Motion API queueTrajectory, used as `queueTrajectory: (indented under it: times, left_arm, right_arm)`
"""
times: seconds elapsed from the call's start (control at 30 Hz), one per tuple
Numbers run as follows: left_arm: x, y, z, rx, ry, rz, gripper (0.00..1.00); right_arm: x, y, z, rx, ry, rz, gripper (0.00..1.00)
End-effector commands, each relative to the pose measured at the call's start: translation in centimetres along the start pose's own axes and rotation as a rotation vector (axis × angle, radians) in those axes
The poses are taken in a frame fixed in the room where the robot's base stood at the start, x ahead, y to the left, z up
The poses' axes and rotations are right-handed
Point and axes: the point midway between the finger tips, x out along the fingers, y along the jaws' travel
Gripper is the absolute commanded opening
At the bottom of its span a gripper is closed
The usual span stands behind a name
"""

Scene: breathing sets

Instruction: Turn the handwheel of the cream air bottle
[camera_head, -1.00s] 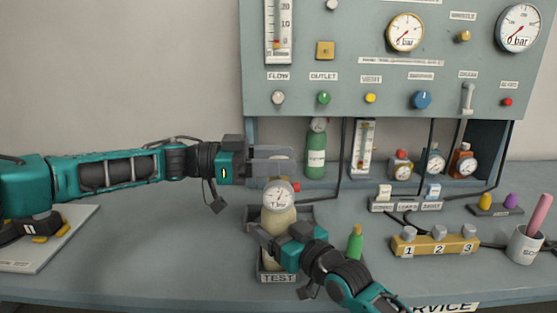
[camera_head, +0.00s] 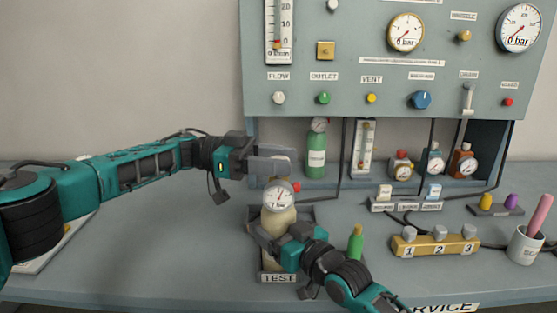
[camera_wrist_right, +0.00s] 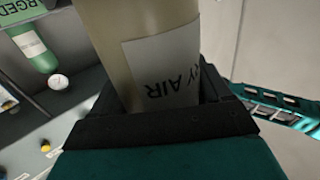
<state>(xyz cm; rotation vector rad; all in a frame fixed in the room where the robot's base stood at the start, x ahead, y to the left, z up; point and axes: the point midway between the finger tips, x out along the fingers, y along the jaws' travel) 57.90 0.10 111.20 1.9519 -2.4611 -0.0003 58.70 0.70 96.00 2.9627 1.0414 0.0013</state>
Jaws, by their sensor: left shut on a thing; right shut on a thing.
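The cream air bottle (camera_head: 279,222) stands upright at the tray marked TEST (camera_head: 278,278), with a round white gauge (camera_head: 279,198) and a red knob (camera_head: 296,187) near its top. My left gripper (camera_head: 274,162) is shut at the very top of the bottle, where its fingers hide the handwheel. My right gripper (camera_head: 268,237) is shut on the bottle's body from the front right. In the right wrist view the cream body (camera_wrist_right: 112,45) with its AIR label (camera_wrist_right: 165,70) sits between the dark fingers (camera_wrist_right: 160,112).
A small green bottle (camera_head: 355,243) stands close to the right of the tray. A larger green bottle (camera_head: 316,155) stands behind, under the grey panel (camera_head: 350,95). A brass block (camera_head: 435,245) and a white cup (camera_head: 525,245) are to the right. The table's left part is mostly clear.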

Motion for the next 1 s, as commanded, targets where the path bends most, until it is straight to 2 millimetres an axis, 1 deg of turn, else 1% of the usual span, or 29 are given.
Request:
queueTrajectory:
  times: [0.03,0.13,0.17,0.37,0.57,0.67,0.77,1.0]
  left_arm:
    - [-0.1,-0.1,-0.2,0.001,0.003,-0.007,0.17]
    - [-0.1,-0.1,-0.2,0.002,0.003,-0.007,0.17]
    - [-0.1,-0.1,-0.2,0.002,0.003,-0.007,0.49]
    - [-0.1,-0.1,-0.1,0.001,0.001,-0.005,0.68]
    - [-0.1,-0.1,0.0,0.001,0.000,-0.003,0.69]
    - [-0.4,-0.1,0.0,0.001,0.000,-0.004,0.69]
    - [-1.5,-0.1,0.0,0.001,0.000,-0.006,0.69]
    - [-5.6,-0.1,0.0,0.001,0.001,-0.007,0.69]
  right_arm:
    - [0.0,-0.3,0.2,-0.002,-0.003,-0.005,0.04]
    - [0.0,-0.3,0.2,-0.002,-0.003,-0.005,0.04]
    - [0.0,-0.3,0.2,-0.002,-0.003,-0.005,0.04]
    - [0.0,-0.2,0.2,0.001,-0.003,-0.004,0.04]
    - [0.0,-0.1,0.2,0.003,-0.004,-0.002,0.04]
    - [0.0,-0.1,0.2,0.004,-0.004,-0.002,0.04]
    - [0.0,-0.1,0.2,0.004,-0.004,-0.001,0.04]
    - [0.0,0.0,0.2,0.004,-0.004,0.000,0.04]
